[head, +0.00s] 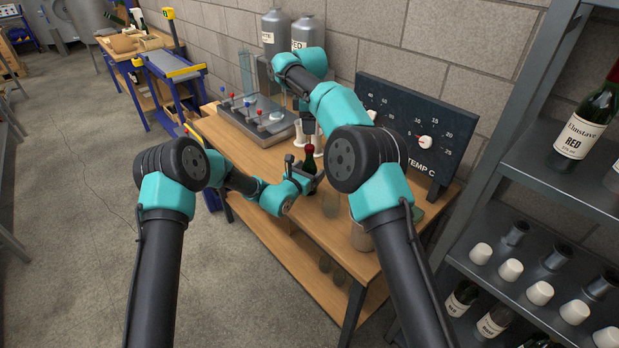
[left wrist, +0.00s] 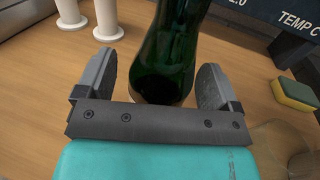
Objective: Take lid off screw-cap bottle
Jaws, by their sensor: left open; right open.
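The dark green screw-cap bottle (head: 310,162) stands upright on the wooden table (head: 283,232), with a red top (head: 309,148). My left gripper (head: 304,172) is open low at the bottle, a finger on either side. In the left wrist view the bottle (left wrist: 166,50) stands between the spread fingers of my left gripper (left wrist: 156,88), with a gap visible on the right; its top is out of frame. My right gripper (head: 309,128) is open above the bottle's top, partly hidden by my right arm.
White spool-like stands (left wrist: 107,20) are behind the bottle. A yellow-green sponge (left wrist: 295,94) lies to the right, near clear glassware (head: 330,205) and a jar (head: 362,238). A temperature board (head: 420,125) and a valve unit (head: 258,120) flank the back. A bottle rack (head: 520,250) stands right.

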